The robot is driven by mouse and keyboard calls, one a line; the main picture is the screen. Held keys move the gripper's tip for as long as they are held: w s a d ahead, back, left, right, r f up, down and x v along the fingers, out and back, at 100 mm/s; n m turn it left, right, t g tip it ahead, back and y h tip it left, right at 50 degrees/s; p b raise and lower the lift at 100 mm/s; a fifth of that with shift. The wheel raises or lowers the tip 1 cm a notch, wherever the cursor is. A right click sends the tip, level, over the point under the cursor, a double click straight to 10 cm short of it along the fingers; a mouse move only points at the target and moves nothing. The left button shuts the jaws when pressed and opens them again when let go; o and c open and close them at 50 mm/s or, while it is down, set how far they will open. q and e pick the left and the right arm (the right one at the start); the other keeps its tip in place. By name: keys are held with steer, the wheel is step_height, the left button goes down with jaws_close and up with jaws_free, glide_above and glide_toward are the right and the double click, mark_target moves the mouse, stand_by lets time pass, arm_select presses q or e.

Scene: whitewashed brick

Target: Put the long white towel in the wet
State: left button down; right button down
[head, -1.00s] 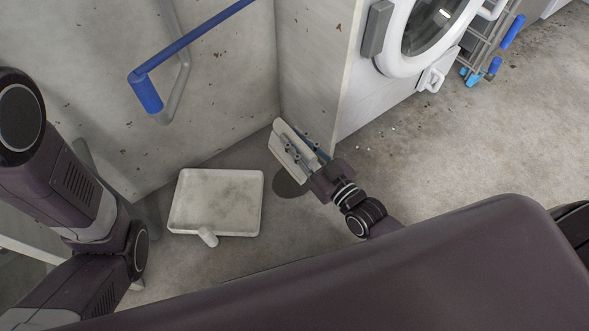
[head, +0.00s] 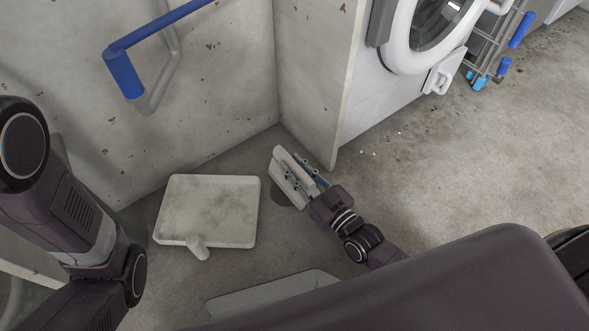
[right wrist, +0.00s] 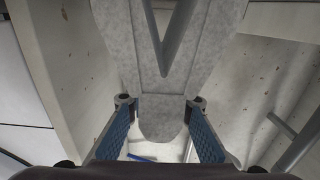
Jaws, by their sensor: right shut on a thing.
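A long, flat, pale thing that I take for the white towel (head: 284,172) is in my right gripper (head: 304,178), low over the floor in the middle of the head view. In the right wrist view the same towel (right wrist: 160,96) is greyish white with a V-shaped gap, its narrow end between the two blue-padded fingers of the right gripper (right wrist: 166,130). The gripper is shut on it. My left arm comes in from the left, but its gripper is out of view. No marked wet container can be made out.
A shallow white tray (head: 205,232) with grey stains lies on the floor left of the right gripper, a small white cylinder (head: 197,247) at its front edge. A white front-loading machine (head: 402,95) and wire cart (head: 490,50) stand upper right. A blue-ended rail (head: 124,74) juts out upper left.

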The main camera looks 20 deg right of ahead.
mark_target(312, 186)
steer(key=shift+r, duration=0.15)
steer(key=c, duration=2.2)
jaws_free()
steer(key=shift+f, duration=0.25)
steer(key=o, duration=0.5)
steer(key=shift+r, duration=0.1)
steer(key=shift+s+r, duration=0.1)
steer(key=shift+r, duration=0.05)
steer(key=p+v, duration=0.5)
steer(key=v, duration=0.5)
steer(key=shift+s+d+r+p, duration=0.1)
steer(key=shift+s+d+p, duration=0.1)
steer(key=shift+p, duration=0.2)
steer(key=shift+s+d, duration=0.2)
steer(key=shift+s, duration=0.45)
